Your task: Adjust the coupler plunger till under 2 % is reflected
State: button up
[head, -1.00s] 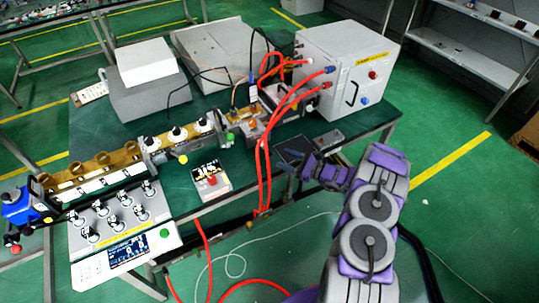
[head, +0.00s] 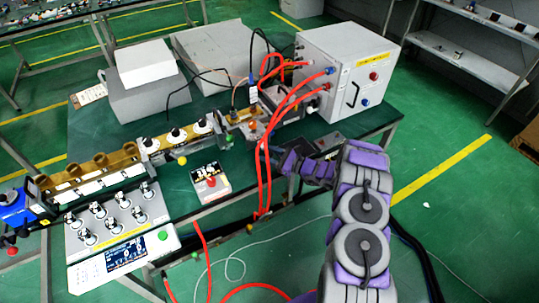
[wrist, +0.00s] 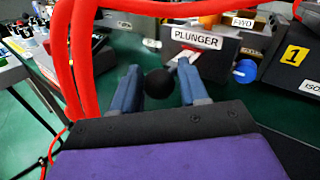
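A black ball knob (wrist: 158,82) sits in the wrist view just below a white PLUNGER label (wrist: 196,38) on a grey block. My gripper (wrist: 158,88) has its two blue fingers apart, one on each side of the knob. I see no clear contact; whether the knob is at fingertip depth is hard to tell. In the head view my gripper (head: 279,157) is at the bench's front edge, beside the red hoses, and the knob cannot be made out. The console screen (head: 126,251) is lit, but its figures are too small to read.
Red hoses (head: 264,178) hang just left of my gripper and cross the left of the wrist view (wrist: 82,60). A blue knob (wrist: 244,71) stands close on the right. A small box with a red button (head: 211,181) is to the left. A grey cabinet (head: 345,65) stands behind.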

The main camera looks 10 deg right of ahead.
grip_shut()
jog(key=shift+w+a, duration=0.15)
jog(key=shift+w, duration=0.05)
dwell(0.4)
jog(key=shift+o, duration=1.4)
grip_release()
jog(key=p+v, duration=0.3)
jog(key=v, duration=1.4)
jog(key=shift+p, duration=0.3)
jog(key=shift+s+f, duration=0.15)
jog(key=shift+f, duration=0.1)
